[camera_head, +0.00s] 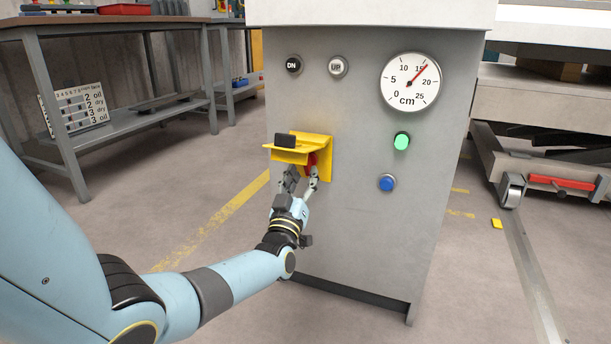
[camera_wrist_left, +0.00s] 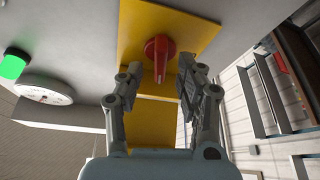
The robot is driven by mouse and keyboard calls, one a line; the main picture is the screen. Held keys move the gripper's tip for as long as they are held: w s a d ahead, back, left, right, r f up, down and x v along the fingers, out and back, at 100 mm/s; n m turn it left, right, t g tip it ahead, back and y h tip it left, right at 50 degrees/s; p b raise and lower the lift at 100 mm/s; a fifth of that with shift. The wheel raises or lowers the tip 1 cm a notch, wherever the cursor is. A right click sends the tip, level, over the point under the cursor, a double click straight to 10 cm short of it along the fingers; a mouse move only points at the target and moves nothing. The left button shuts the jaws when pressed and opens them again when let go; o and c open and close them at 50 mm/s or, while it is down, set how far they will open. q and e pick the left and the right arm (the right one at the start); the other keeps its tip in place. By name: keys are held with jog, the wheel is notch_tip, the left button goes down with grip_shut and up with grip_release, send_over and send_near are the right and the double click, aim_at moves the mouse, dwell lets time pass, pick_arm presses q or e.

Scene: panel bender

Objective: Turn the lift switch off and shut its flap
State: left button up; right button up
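The red lift switch (camera_head: 312,160) sits on a yellow plate on the grey cabinet's front, partly hidden in the head view. It shows clearly in the left wrist view (camera_wrist_left: 160,52) as a red handle. The yellow flap (camera_head: 289,155) stands raised, jutting out above the switch, with a black grip on it; it also shows in the left wrist view (camera_wrist_left: 150,125). My left gripper (camera_head: 303,174) is just below the flap. In the left wrist view its open fingers (camera_wrist_left: 158,74) stand either side of the red handle, with gaps visible. My right gripper is out of view.
The cabinet (camera_head: 345,240) also bears DN (camera_head: 294,64) and UP (camera_head: 337,66) buttons, a cm gauge (camera_head: 409,82), a lit green lamp (camera_head: 401,140) and a blue button (camera_head: 387,182). A workbench (camera_head: 115,23) stands left, a wheeled cart (camera_head: 530,105) right.

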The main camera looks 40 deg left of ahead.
pick_arm(q)
jog(key=shift+x, duration=1.2)
grip_shut()
